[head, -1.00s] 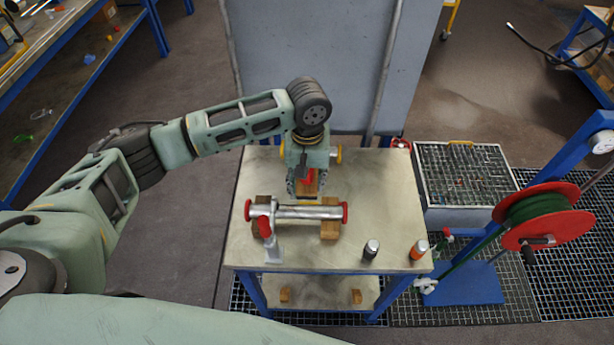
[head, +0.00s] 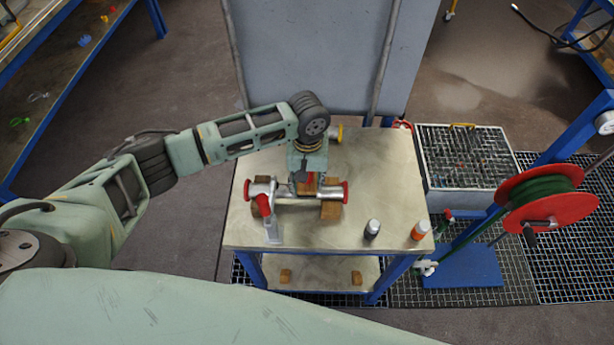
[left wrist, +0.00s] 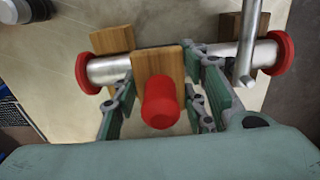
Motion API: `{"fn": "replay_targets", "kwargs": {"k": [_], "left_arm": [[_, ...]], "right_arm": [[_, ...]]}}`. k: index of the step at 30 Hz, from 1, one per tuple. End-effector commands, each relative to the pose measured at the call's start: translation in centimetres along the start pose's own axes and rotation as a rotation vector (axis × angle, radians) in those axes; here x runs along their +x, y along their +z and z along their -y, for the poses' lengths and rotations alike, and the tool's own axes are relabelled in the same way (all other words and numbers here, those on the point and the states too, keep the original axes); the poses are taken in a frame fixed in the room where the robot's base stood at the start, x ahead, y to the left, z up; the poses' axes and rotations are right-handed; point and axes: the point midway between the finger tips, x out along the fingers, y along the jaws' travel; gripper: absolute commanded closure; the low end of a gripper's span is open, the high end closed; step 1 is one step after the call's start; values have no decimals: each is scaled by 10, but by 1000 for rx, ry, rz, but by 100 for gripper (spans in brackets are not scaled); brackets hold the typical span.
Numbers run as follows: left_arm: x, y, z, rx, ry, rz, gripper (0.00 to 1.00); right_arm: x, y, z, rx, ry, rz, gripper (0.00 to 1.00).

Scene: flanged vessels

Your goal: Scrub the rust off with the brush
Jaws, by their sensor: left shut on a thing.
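A metal pipe vessel with red end caps (head: 285,190) lies across wooden blocks (head: 330,208) on the table. In the left wrist view the vessel (left wrist: 108,69) runs left to right behind the brush. My left gripper (head: 307,181) is shut on the brush, a wooden block with a red knob (left wrist: 160,103). Its fingers (left wrist: 160,108) stand on both sides of the knob. The brush is over the middle of the vessel; I cannot tell whether it touches. Its bristles are hidden, and I make out no rust. My right gripper is not in view.
Two small bottles, one dark (head: 372,229) and one orange (head: 420,230), stand on the table (head: 390,180) at front right. A grated box (head: 465,160) and a red hose reel (head: 545,215) are to the right.

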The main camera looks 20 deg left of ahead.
Motion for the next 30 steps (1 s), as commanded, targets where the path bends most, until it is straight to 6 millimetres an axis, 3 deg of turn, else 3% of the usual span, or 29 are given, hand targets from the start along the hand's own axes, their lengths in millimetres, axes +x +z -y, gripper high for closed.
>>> {"fn": "replay_targets", "kwargs": {"k": [30], "left_arm": [[6,0,0,1,-1,-1,81]], "right_arm": [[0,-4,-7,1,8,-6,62]]}}
